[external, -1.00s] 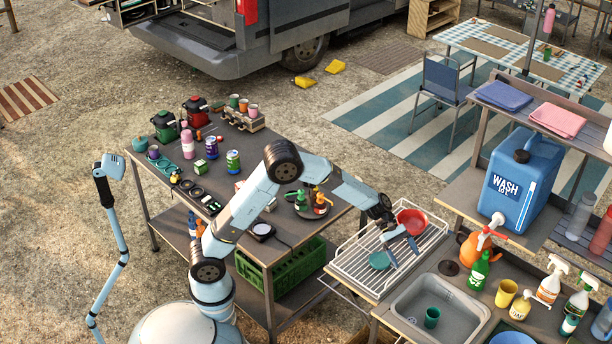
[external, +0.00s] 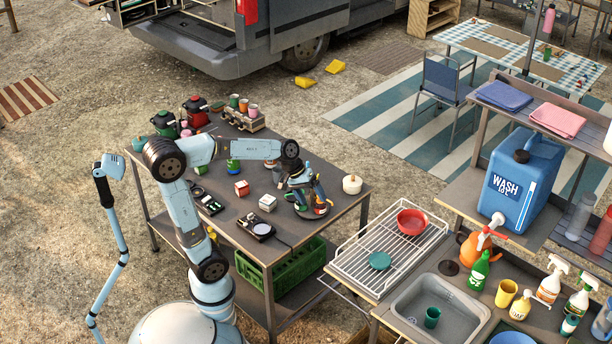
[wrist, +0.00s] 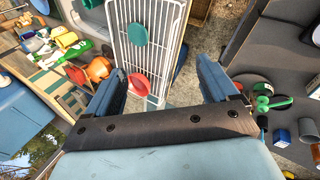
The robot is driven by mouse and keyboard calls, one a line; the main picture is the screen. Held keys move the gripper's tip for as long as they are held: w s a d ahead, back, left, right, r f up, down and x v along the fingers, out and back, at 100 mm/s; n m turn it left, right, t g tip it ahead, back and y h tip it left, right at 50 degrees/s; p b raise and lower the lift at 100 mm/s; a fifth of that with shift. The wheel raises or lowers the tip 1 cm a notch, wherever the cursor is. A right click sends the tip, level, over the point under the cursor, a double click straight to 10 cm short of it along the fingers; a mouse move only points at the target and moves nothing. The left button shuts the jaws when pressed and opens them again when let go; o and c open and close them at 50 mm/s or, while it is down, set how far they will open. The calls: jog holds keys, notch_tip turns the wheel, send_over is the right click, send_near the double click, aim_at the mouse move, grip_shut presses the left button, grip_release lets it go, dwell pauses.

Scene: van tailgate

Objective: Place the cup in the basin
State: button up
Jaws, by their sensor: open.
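A dark green cup (external: 432,317) stands inside the grey basin (external: 408,301) of the sink counter in the external view. It looks upright, and nothing is holding it. My gripper (external: 309,202) is well to the left of the basin, above the round tray of small bottles on the work table. Its jaws are open, and the wrist view shows no object between the fingers (wrist: 163,82). I cannot tell from the external view whether the fingers touch the bottles below.
A wire drying rack (external: 345,262) holds a red bowl (external: 411,222) and a teal dish (external: 380,261) between table and basin. A yellow cup (external: 507,293) and several spray bottles crowd the counter right of the basin. A blue water container (external: 520,185) stands behind.

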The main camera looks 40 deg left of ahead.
jog(key=s+a+m+t+y, duration=0.3)
jog(key=s+a+y, duration=0.2)
jog(key=s+a, duration=1)
jog(key=shift+a+f+m, duration=0.25)
jog(key=shift+a+m, duration=0.15)
jog(key=shift+a, duration=0.35)
